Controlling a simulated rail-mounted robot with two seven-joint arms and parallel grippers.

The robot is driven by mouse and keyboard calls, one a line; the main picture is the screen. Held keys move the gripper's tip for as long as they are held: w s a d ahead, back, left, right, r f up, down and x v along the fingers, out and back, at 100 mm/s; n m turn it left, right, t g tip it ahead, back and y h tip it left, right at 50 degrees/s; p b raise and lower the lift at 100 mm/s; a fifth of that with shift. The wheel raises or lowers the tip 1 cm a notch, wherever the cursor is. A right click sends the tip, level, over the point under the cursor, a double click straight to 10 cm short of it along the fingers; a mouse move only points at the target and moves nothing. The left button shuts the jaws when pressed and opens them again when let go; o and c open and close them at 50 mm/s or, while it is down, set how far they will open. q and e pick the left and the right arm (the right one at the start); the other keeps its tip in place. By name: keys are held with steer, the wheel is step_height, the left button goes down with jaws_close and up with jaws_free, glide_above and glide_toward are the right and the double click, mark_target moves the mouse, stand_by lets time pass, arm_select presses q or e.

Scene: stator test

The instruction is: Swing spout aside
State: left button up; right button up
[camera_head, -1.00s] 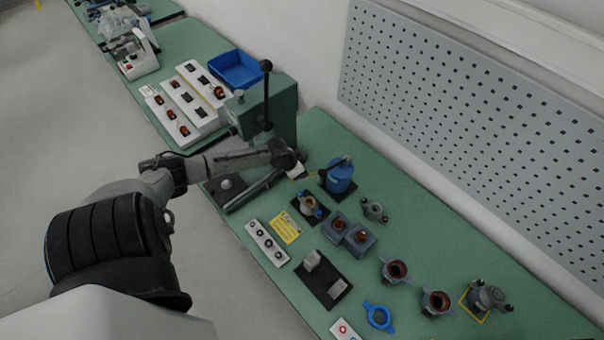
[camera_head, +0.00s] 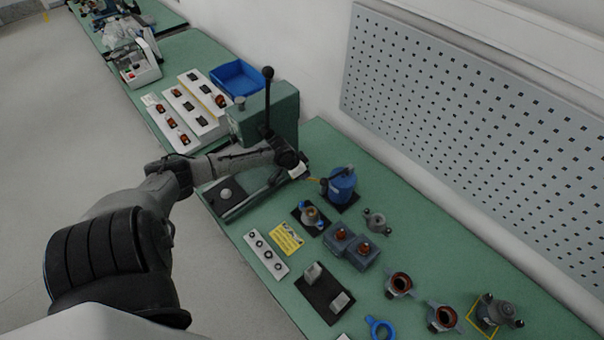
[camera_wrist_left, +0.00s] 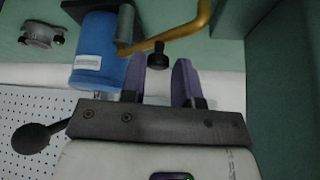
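The blue can (camera_head: 342,186) stands upright on a dark mat on the green bench, and it fills the upper left of the left wrist view (camera_wrist_left: 98,62). The spout (camera_wrist_left: 180,36) is a bent brass-yellow tube running from a grey joint at the can's side; a short yellow piece shows in the head view (camera_head: 313,180). A black knob (camera_wrist_left: 157,55) sits below the spout. My left gripper (camera_head: 306,174) is beside the can. In the left wrist view its purple fingers (camera_wrist_left: 158,78) are apart, with the knob between their tips; contact is unclear. My right gripper is not in view.
A green press (camera_head: 270,115) with a black lever stands behind my left arm. A small bottle-like fixture (camera_head: 311,215), grey blocks with orange tops (camera_head: 352,243) and a grey flanged part (camera_head: 377,222) are near the can. The pegboard wall (camera_head: 470,130) borders the bench.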

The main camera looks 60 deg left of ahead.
arm_select(q)
steer(key=shift+r, duration=0.1)
steer(key=shift+p, duration=0.4)
stand_by(0.3)
steer(key=shift+o, duration=1)
steer(key=shift+d, duration=0.1)
steer(key=p+v, duration=0.6)
steer(key=p, duration=0.1)
